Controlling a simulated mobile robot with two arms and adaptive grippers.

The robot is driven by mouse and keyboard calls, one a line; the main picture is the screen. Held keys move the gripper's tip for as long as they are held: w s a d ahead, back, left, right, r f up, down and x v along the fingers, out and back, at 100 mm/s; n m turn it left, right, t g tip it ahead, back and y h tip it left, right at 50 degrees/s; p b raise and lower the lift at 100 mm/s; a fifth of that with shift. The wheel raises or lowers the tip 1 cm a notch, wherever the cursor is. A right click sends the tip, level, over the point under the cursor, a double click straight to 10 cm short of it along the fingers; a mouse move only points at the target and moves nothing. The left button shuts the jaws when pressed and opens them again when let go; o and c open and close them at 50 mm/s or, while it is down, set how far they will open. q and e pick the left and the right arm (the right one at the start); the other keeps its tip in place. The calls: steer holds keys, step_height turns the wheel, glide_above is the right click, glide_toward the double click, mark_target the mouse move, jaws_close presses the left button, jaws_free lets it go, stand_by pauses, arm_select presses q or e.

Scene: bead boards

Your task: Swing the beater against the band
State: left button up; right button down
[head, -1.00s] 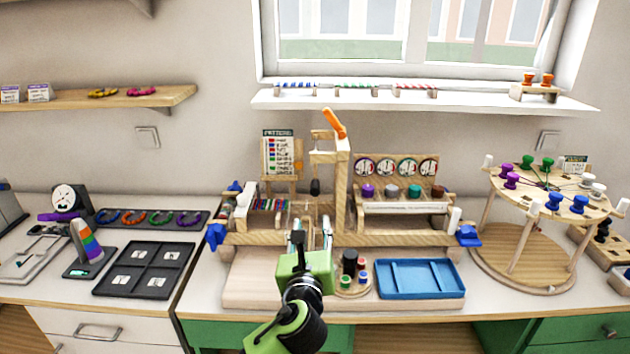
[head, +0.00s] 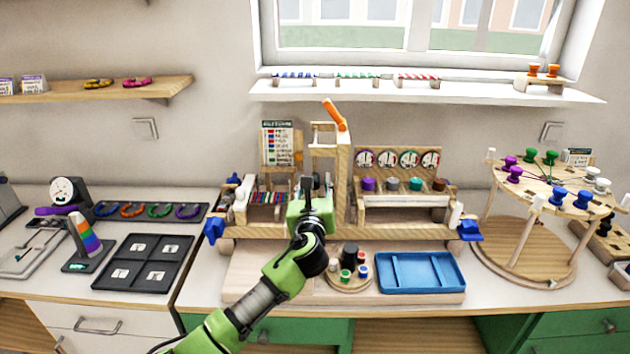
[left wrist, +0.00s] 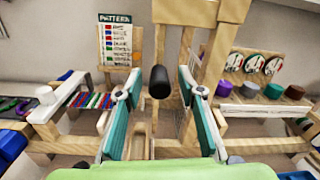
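The wooden loom frame (head: 343,190) stands on the bench, with an orange lever (head: 334,114) on top. A black cylinder (left wrist: 159,82), which looks like the beater's handle, shows in the left wrist view in front of the frame's posts. My left gripper (head: 313,192) is at the middle of the loom; in the left wrist view (left wrist: 159,92) its teal-padded fingers stand apart, one each side of the cylinder, with gaps to both. Its depth between them is unclear. Striped coloured strands (left wrist: 92,100), perhaps the band, lie to the left. My right gripper is out of view.
A pattern card (head: 282,144) stands behind the loom's left part. Coloured knobs sit on a rack (head: 400,199) to the right. A blue tray (head: 455,287) and a round stand with small cylinders (head: 345,282) are in front. A round peg table (head: 545,187) stands far right.

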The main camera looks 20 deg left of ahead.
arm_select(q)
steer(key=shift+w+a, duration=0.15)
steer(key=shift+w, duration=0.45)
steer(key=c, duration=0.9)
jaws_close()
steer(key=a+m+p, duration=0.1)
steer(key=p, duration=0.1)
steer(key=a+m+p, duration=0.1)
steer(key=m+p, duration=0.1)
steer(key=p, duration=0.1)
steer(key=m+p, duration=0.1)
steer(key=p, duration=0.2)
steer(key=shift+s+a+r+m, duration=0.3)
steer(key=shift+s+a+m, duration=0.1)
